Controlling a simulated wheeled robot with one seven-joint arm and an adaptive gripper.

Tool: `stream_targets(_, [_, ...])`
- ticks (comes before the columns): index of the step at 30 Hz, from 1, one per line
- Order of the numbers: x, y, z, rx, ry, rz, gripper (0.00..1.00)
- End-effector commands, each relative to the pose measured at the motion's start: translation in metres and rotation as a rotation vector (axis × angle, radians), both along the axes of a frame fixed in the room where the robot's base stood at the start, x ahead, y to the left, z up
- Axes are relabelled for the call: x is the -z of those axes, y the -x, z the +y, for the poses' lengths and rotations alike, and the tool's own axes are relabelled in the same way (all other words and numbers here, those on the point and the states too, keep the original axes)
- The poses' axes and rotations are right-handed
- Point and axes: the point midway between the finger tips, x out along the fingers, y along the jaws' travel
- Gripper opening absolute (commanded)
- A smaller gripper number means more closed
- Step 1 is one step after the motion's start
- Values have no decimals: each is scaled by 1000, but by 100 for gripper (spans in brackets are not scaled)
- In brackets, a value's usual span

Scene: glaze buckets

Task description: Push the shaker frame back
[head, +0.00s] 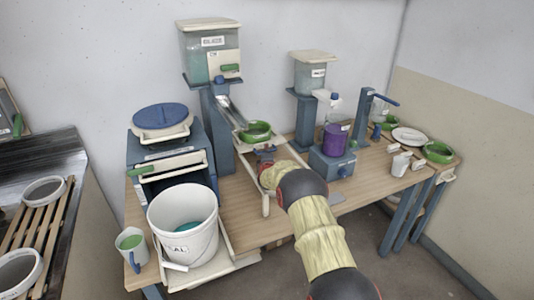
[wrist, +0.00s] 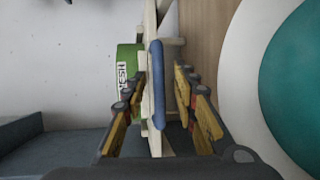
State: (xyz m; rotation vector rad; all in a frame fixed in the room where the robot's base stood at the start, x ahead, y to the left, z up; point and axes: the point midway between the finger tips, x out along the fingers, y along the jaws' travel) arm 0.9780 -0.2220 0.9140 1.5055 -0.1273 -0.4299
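The shaker frame (head: 265,208) is a pale frame with long rails on the wooden bench, at mid-picture in the head view. A green sieve ring (head: 257,129) sits at its far end. In the wrist view the sieve (wrist: 127,70) shows a "MESH" label, beside the frame's pale wood (wrist: 149,30). My gripper (wrist: 163,88) is open, its fingers on both sides of a blue handle bar (wrist: 157,85) on the frame. A gap shows between the bar and the right fingers; contact on the left is unclear. In the head view my arm hides part of the frame's near end.
A white bucket (head: 185,215) with teal contents stands left of the frame; it also shows close on the right in the wrist view (wrist: 235,85). A blue hopper stand (head: 218,125) rises behind the frame. A purple container (head: 335,139) on a blue base stands to the right.

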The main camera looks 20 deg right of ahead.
Motion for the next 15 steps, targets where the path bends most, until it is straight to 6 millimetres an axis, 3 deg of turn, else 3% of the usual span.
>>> stream_targets(8, [-2, 10, 4, 0, 1, 1, 29])
stream_targets(15, [-10, 43, 17, 0, -1, -1, 29])
